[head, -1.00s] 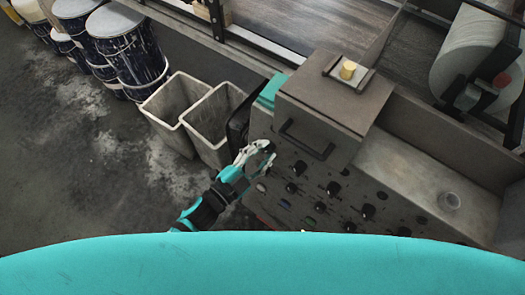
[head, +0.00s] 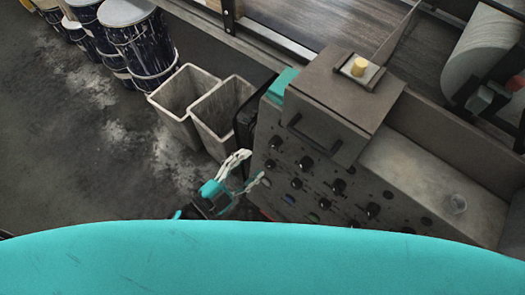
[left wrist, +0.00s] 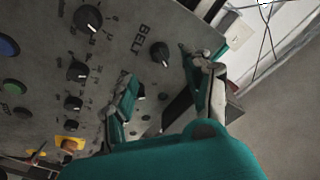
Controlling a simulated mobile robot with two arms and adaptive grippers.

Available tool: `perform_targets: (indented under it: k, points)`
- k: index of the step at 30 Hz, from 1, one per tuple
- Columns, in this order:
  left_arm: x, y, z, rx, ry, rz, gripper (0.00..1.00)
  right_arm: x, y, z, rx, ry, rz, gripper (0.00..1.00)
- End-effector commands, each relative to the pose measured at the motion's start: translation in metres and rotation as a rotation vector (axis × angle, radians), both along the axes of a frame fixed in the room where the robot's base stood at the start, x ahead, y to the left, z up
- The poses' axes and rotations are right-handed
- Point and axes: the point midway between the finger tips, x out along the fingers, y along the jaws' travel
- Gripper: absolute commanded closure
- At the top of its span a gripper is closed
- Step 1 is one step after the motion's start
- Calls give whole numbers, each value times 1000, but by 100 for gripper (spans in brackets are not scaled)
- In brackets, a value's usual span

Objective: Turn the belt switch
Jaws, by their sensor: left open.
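The belt switch (left wrist: 160,53) is a black round knob beside the printed word BELT on the grey control panel (left wrist: 40,65) in the left wrist view. My left gripper (left wrist: 158,68) is open and empty. Its two teal and grey fingers are spread, with the knob a little beyond them, between the fingertips in the picture. No contact with the knob shows. In the head view my left gripper (head: 256,167) is at the left edge of the panel (head: 325,172). Which knob there is the belt switch I cannot tell. My right gripper is out of view.
More black knobs (left wrist: 88,18) and blue and green buttons cover the panel. A dark bar handle (head: 315,132) juts from the box above the knobs. Two grey bins (head: 188,100) stand left of the panel, and drums (head: 140,45) stand farther left. The floor between is clear.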

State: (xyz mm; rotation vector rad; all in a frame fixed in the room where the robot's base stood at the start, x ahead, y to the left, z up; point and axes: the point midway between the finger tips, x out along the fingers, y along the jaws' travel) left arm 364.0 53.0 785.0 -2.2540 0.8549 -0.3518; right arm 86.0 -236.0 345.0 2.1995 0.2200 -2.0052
Motion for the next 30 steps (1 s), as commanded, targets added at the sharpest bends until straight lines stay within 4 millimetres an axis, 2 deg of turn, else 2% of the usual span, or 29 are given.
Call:
perform_targets:
  k: [3,9,27,30]
  points:
    - [-17,15,-1,1,4,1,48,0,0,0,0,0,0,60]
    - [-32,29,-1,0,0,0,48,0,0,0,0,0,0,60]
    - [-34,30,0,0,-1,1,48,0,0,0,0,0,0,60]
    - [-32,33,-6,2,13,10,48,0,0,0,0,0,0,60]
